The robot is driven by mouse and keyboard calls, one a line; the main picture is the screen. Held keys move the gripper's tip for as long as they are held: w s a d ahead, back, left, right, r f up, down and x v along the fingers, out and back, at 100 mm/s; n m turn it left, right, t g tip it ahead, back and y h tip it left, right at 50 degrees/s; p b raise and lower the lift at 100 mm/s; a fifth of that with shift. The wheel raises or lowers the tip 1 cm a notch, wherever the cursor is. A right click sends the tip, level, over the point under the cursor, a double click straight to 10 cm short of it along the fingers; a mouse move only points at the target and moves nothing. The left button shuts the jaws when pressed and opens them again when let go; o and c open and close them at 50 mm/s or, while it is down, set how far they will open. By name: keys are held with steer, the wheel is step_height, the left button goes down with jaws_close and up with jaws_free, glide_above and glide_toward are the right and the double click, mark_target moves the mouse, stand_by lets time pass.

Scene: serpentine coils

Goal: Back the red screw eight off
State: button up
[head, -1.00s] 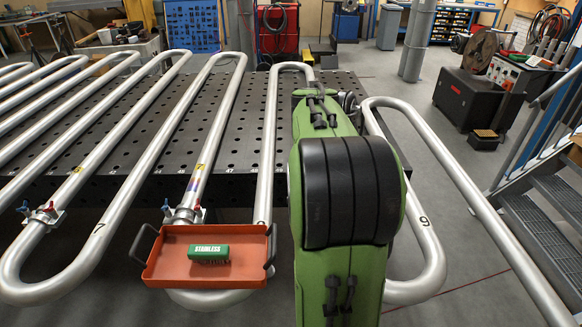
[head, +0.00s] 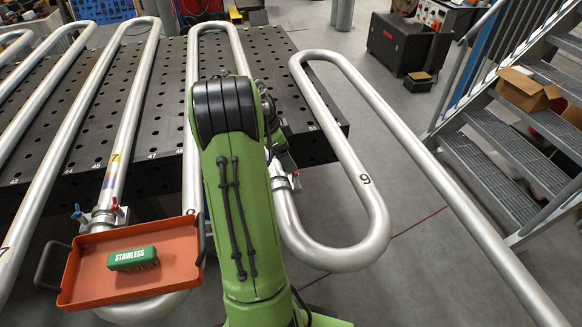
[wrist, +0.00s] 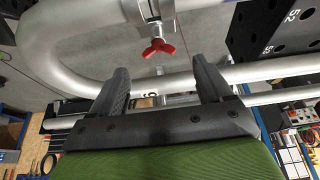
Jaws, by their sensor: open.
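A red wing screw (wrist: 158,47) sits on a metal clamp (wrist: 150,14) around a silver pipe, in the upper middle of the wrist view. My gripper (wrist: 162,72) is open, its two dark fingers apart and empty. The screw lies beyond the fingertips, roughly centred between them and not touched. My gripper is mostly hidden behind the arm in that view. A pipe marked 9 (head: 365,180) runs to the right.
A perforated dark table (head: 160,130) lies under the coils. Metal stairs (head: 490,175) stand at the right.

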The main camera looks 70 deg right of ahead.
steer(key=x, duration=0.5)
steer(key=shift+a, duration=0.1)
steer(key=shift+c, duration=0.4)
steer(key=shift+b, duration=0.3)
steer(key=c, duration=1)
